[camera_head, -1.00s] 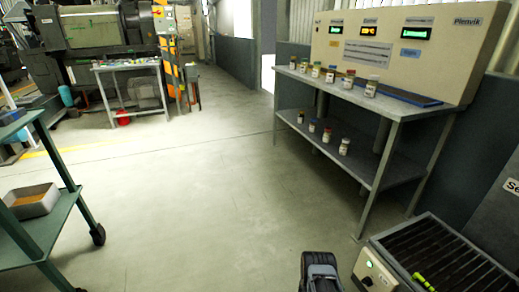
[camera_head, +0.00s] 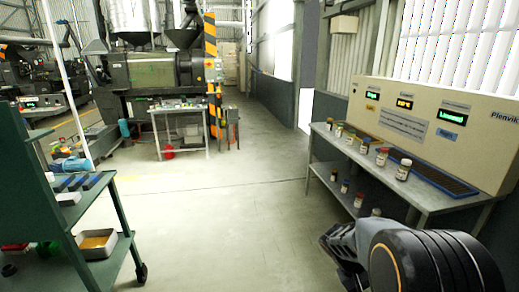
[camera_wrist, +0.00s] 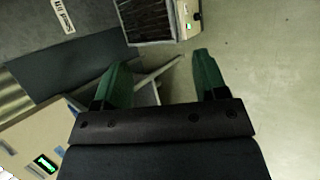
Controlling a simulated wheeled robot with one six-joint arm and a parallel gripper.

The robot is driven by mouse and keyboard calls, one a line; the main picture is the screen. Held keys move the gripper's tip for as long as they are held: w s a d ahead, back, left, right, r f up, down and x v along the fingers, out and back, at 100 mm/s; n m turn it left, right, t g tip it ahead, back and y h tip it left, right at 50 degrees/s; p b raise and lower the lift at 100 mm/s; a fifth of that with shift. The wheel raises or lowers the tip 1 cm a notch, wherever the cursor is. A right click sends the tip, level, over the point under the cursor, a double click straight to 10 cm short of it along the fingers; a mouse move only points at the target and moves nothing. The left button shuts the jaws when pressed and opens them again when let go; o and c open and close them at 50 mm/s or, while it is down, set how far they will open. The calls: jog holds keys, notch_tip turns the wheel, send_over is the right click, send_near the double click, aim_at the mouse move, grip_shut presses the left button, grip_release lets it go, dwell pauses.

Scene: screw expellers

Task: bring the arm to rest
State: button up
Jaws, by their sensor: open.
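My gripper (camera_wrist: 158,78) shows in the wrist view with its two green fingers spread apart and nothing between them. Beyond the fingers are the grey floor and part of a table leg. In the head view my arm stands at the lower right, in front of the grey table (camera_head: 440,203), and its dark rounded joint covers the lower right corner. The gripper fingers cannot be made out in the head view.
Several small jars stand on the grey table and its lower shelf, below a beige display panel (camera_head: 425,125). A green cart (camera_head: 110,265) with a tray is at the left. A grated machine (camera_wrist: 150,20) shows in the wrist view. The middle floor is clear.

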jog(key=s+a+r+t+y+p, duration=0.3)
jog(key=a+r+p, duration=0.2)
jog(key=r, duration=0.6)
jog(key=s+a+r+t+y+p, duration=0.3)
jog(key=a+r+p, duration=0.3)
jog(key=r, duration=0.4)
jog(key=shift+s+a+r+t+y, duration=0.4)
jog(key=shift+s+a, duration=0.1)
jog(key=shift+a, duration=0.4)
jog(key=shift+s+a+r+y, duration=0.2)
jog(key=shift+a+r+y, duration=0.1)
jog(key=shift+a+r, duration=0.1)
jog(key=shift+c, duration=0.3)
